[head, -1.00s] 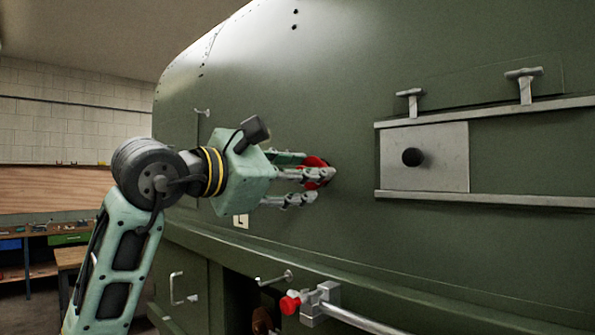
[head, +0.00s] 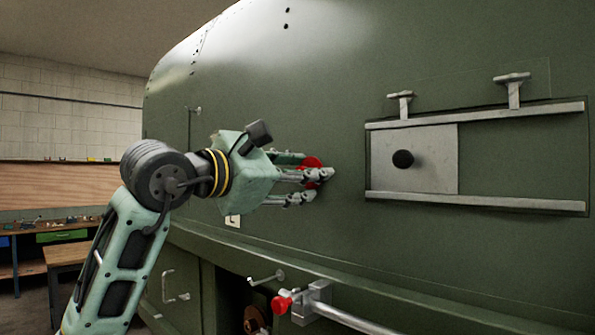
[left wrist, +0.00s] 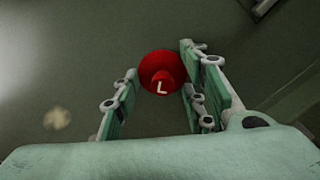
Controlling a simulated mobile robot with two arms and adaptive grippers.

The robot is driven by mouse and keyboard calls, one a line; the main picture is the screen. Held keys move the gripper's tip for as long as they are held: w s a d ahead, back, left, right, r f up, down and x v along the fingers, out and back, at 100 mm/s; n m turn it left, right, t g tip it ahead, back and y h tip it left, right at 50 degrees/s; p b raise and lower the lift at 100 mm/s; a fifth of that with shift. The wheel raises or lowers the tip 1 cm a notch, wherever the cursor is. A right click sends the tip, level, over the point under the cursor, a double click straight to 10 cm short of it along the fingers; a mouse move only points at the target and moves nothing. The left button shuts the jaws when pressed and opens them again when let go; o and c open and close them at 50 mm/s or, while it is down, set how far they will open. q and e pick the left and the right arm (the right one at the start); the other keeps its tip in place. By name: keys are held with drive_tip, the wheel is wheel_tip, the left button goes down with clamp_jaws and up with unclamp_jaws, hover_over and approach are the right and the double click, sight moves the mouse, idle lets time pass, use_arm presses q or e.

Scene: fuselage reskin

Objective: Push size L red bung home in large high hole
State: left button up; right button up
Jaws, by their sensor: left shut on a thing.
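The red bung (head: 311,164) is at the green fuselage skin (head: 330,120), between the fingers of my left gripper (head: 318,178). In the left wrist view the bung (left wrist: 162,75) shows a round red flange and a knob marked with a white L. My left gripper (left wrist: 158,95) is shut on the bung, with fingers on both sides of it. The bung covers whatever hole is behind it, so I cannot tell how deep it sits. My right gripper is not in view.
A grey sliding panel with a black knob (head: 403,159) sits between rails to the right. Below are a red-ended metal bar (head: 345,318) and a small handle (head: 266,279) that stick out. A workbench (head: 50,236) stands at the far left.

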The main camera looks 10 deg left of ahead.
use_arm(q)
drive_tip(key=o, duration=1.3)
drive_tip(key=shift+w+d, duration=0.1)
drive_tip(key=shift+w, duration=0.05)
drive_tip(key=shift+c, duration=0.2)
drive_tip(key=v, duration=1.2)
drive_tip(key=shift+f, duration=0.15)
